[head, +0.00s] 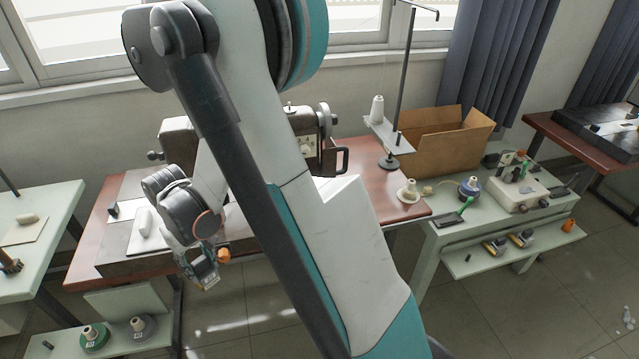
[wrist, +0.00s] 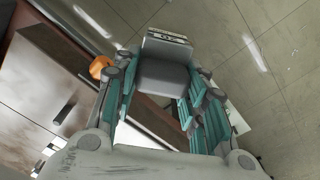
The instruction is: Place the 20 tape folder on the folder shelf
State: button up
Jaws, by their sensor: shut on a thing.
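My gripper (head: 203,270) hangs in front of the sewing table's front edge, over the floor. It is shut on a small grey block with a pale label strip, seen between the fingers in the wrist view (wrist: 165,60); this appears to be the tape folder (head: 207,278). The low pale-green shelf (head: 462,266) under the right-hand table appears to be the folder shelf.
The brown sewing table (head: 372,180) carries a machine (head: 305,140) and thread stand (head: 398,100). An orange knob-like thing (head: 222,255) is beside my gripper. Spools (head: 94,337) sit low left. Floor between is open.

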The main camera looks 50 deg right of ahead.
aim_at(547, 236)
jog(key=k+z, duration=0.35)
jog(key=k+l+z, duration=0.1)
jog(key=z, duration=0.2)
jog(key=l+z, duration=0.15)
jog(key=z, duration=1.85)
jog(key=i+j+z, duration=0.1)
jog(key=i, duration=0.5)
jog(key=i+j+z, duration=0.15)
jog(key=i, duration=0.4)
jog(key=i+j+z, duration=0.1)
jog(key=i, duration=0.45)
jog(key=j, duration=0.1)
